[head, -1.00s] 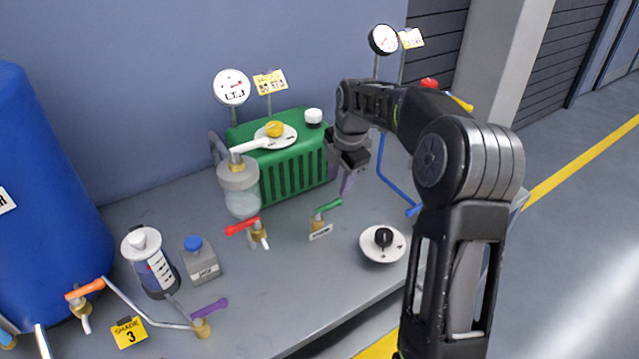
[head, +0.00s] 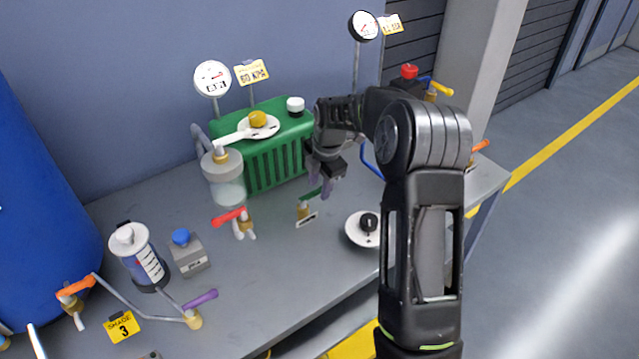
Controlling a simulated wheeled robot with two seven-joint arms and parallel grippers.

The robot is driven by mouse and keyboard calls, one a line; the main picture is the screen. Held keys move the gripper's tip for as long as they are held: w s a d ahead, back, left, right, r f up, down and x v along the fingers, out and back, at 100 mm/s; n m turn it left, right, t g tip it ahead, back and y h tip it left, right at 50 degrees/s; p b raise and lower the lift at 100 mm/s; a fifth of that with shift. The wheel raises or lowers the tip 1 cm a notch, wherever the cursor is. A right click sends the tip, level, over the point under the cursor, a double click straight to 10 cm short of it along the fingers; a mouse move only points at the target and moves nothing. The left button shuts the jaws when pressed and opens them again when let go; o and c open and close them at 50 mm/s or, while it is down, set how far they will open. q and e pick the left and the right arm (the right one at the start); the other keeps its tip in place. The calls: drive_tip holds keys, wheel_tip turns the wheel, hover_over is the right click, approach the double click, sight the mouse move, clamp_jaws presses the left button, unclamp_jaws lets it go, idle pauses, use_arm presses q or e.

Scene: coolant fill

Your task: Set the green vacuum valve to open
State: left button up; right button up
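The green vacuum valve has a brass body (head: 303,210) and a green handle (head: 311,194) that points to the upper right. A small white label lies at its foot. My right gripper (head: 322,185) is above and behind the valve, pointing down, with its fingers at the free end of the green handle. I cannot tell whether the fingers touch the handle or how far apart they are. The arm and hand hide part of the gripper. My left gripper is not in view.
A red-handled valve (head: 231,216) stands left of the green one, and a round dial with a black knob (head: 367,224) stands right. Behind are a green ribbed unit (head: 275,172) and a clear jar (head: 224,180). The table's front middle (head: 262,285) is clear.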

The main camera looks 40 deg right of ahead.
drive_tip(key=shift+f, duration=0.3)
clamp_jaws()
idle(0.3)
idle(1.0)
